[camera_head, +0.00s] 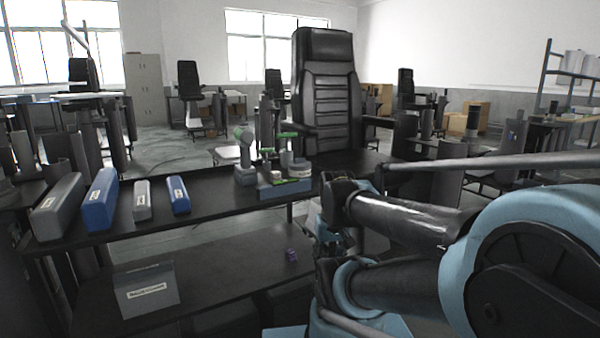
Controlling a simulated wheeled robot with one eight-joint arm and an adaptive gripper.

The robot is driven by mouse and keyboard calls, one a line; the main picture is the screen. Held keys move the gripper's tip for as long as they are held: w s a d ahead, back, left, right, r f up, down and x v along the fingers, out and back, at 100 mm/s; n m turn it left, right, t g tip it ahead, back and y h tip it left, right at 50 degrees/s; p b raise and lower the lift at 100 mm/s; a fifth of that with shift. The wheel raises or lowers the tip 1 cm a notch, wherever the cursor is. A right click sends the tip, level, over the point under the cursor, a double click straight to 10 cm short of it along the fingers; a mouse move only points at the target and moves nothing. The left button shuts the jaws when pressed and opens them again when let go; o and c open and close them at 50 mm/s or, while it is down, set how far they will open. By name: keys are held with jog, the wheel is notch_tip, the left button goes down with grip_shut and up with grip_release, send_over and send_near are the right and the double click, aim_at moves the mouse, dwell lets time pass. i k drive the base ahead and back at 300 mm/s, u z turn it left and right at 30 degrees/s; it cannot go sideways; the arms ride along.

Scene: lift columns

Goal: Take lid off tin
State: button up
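I cannot pick out the tin or its lid with certainty. A small pale round container (299,168) sits among green and blue items at the right end of the dark upper shelf, and its top is too small to read. My arm comes in from the right. Its end, with my gripper (333,242), seems to be just right of the shelves, below and right of the round container. The fingers are small, dark and partly hidden by my arm links, so I cannot see whether they hold anything.
Grey and blue long boxes (100,200) lie on the left of the upper shelf (222,190). A black chair (327,90) stands behind. The upper shelf's middle is clear.

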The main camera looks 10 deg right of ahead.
aim_at(298, 162)
jog(key=u, duration=2.6)
jog(key=k, duration=0.7)
jog(key=z, duration=1.45)
jog(key=i, duration=0.8)
